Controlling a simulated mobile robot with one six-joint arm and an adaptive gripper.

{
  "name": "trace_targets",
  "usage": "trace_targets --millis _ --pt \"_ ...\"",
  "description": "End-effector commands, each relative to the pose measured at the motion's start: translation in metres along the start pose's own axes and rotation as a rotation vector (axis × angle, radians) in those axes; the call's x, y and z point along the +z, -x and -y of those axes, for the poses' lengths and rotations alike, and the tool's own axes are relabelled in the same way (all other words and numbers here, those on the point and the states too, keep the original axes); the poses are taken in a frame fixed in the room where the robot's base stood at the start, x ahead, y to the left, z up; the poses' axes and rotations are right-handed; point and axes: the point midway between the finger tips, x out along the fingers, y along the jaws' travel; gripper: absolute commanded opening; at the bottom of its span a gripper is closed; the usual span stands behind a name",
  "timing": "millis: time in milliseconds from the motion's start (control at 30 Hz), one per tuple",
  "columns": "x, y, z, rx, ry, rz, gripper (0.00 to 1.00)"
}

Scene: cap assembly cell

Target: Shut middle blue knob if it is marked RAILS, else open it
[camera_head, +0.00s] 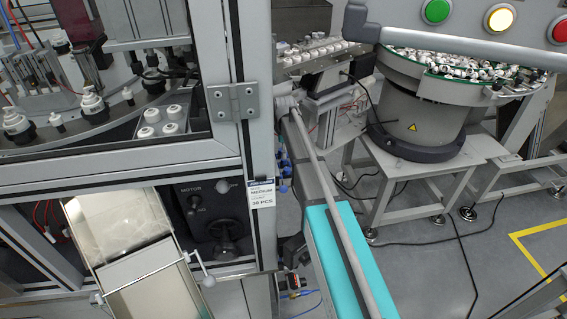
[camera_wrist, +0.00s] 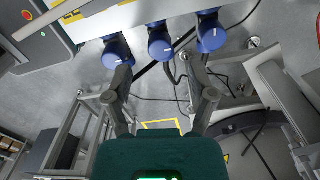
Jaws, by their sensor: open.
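Three blue knobs sit in a row on a pale panel at the top of the wrist view. The middle blue knob (camera_wrist: 160,44) lies between the left blue knob (camera_wrist: 116,50) and the right blue knob (camera_wrist: 211,34). Each knob has a small white line on it. I cannot read a RAILS mark near the middle knob. My gripper (camera_wrist: 160,64) is open and empty, with its fingers spread on either side of the middle knob's place in the picture. Whether they touch anything I cannot tell. Small blue parts (camera_head: 284,171) show at the cabinet's side in the head view.
A bowl feeder (camera_head: 415,105) stands on a grey bench at the right. A teal-topped rail (camera_head: 328,262) runs forward beside the cabinet. A motor panel (camera_head: 212,212) and a tag (camera_head: 261,193) are on the cabinet front. A cable hangs behind the knobs. Grey floor is open at lower right.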

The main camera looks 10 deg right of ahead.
Motion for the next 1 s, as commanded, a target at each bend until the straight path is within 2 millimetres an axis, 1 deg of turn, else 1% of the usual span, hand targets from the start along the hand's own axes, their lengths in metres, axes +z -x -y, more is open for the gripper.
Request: trace_targets --millis 33,400,633,1000 --pt "0.000 -0.008 0.000 0.000 0.000 0.000 0.72" --pt "0.000 -0.033 0.000 0.000 0.000 0.000 0.72" --pt "-0.001 -0.039 0.000 0.000 -0.001 0.000 0.72" --pt "-0.001 -0.040 0.000 0.000 -0.001 0.000 0.72"
